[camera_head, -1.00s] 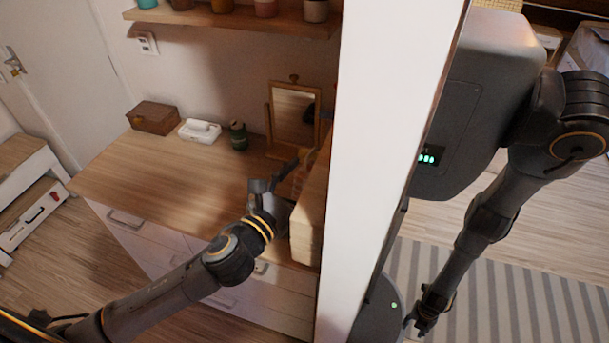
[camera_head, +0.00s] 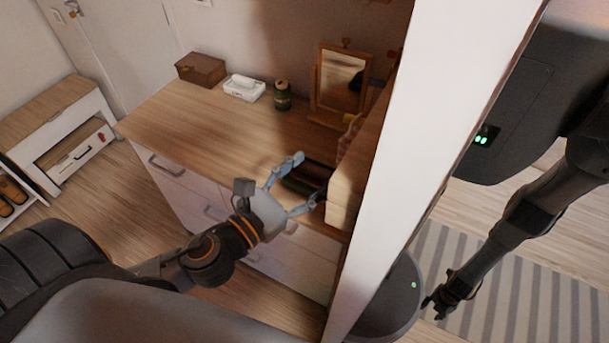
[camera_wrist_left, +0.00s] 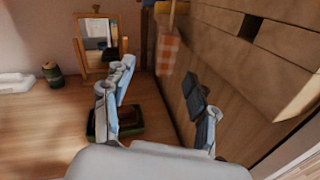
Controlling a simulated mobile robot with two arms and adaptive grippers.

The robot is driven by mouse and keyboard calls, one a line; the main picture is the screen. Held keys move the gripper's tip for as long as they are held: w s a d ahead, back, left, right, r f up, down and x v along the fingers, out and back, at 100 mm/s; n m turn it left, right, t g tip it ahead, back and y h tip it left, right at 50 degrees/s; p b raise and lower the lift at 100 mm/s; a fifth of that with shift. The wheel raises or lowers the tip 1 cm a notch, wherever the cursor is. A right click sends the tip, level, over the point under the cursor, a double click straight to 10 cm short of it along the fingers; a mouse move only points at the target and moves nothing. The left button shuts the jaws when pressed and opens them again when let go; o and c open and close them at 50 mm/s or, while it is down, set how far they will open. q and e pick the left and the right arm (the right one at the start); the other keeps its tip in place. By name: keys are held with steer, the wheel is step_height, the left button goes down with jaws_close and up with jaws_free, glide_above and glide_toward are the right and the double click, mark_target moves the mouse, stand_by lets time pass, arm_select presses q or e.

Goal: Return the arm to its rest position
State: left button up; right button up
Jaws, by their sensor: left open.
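My left arm reaches in from the left in the head view. Its gripper (camera_head: 307,179) is open, with its fingers spread, above the front right part of the wooden dresser (camera_head: 185,120). A dark green and brown object (camera_head: 306,177) shows on the dresser beyond the fingers. In the left wrist view, the blue-grey fingers (camera_wrist_left: 168,92) stand apart with nothing held between them. The dark object (camera_wrist_left: 125,122) lies behind the left finger, partly hidden. I cannot tell whether that finger touches it. My right gripper is not directly in view.
A wooden box (camera_head: 343,190) stands right of the gripper, close to the right finger. A small mirror (camera_head: 341,82), a green jar (camera_head: 282,96), a tissue box (camera_head: 244,88) and a brown box (camera_head: 201,69) stand farther back.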

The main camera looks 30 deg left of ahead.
arm_select(q)
steer(key=shift+s+a, duration=0.1)
steer(key=shift+s, duration=0.25)
